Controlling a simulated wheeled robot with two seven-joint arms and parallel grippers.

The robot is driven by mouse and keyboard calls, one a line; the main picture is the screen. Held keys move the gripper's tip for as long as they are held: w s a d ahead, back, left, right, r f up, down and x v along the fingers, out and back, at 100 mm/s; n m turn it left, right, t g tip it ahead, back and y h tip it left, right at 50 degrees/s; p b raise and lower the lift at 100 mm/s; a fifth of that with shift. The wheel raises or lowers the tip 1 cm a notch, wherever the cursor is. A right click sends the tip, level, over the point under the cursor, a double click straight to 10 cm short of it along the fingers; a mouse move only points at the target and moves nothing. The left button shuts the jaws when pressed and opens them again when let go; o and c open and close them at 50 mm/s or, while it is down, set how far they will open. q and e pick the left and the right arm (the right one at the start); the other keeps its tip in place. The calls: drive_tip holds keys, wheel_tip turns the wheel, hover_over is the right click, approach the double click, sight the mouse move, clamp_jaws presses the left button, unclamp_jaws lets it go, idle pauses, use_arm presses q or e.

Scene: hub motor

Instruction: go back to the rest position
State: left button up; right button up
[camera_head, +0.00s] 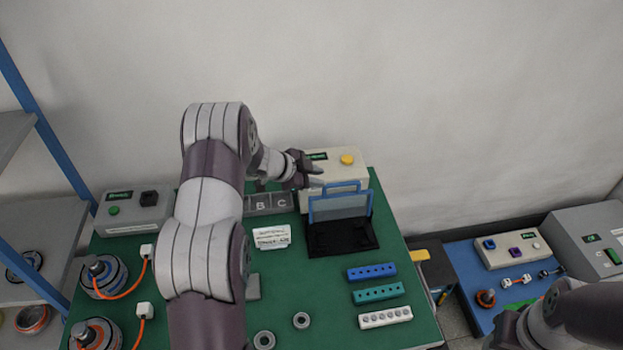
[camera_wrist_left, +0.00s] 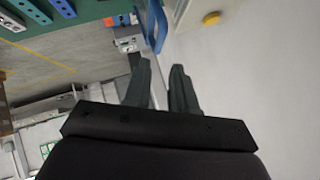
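My left arm reaches from the bottom left over the green table (camera_head: 400,300). My left gripper (camera_head: 316,175) is by the front of the light box with the yellow button (camera_head: 347,159), above and left of the blue-framed clear panel (camera_head: 340,207). In the left wrist view its two fingers (camera_wrist_left: 162,68) stand apart with nothing between them. The yellow button (camera_wrist_left: 211,18) and part of the blue frame (camera_wrist_left: 156,25) show beyond the fingers. Part of my right arm shows at the bottom right of the head view; its fingers cannot be made out.
Hub motors (camera_head: 102,276) with orange cables stand at the left. A blue block (camera_head: 371,272), a teal block (camera_head: 378,292) and a white block (camera_head: 385,317) lie at the table's right. Rings (camera_head: 264,340) lie at the front. A blue table (camera_head: 462,262) stands at right; a wall is behind.

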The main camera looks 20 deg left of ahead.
use_arm(q)
drive_tip(key=shift+v, duration=0.9)
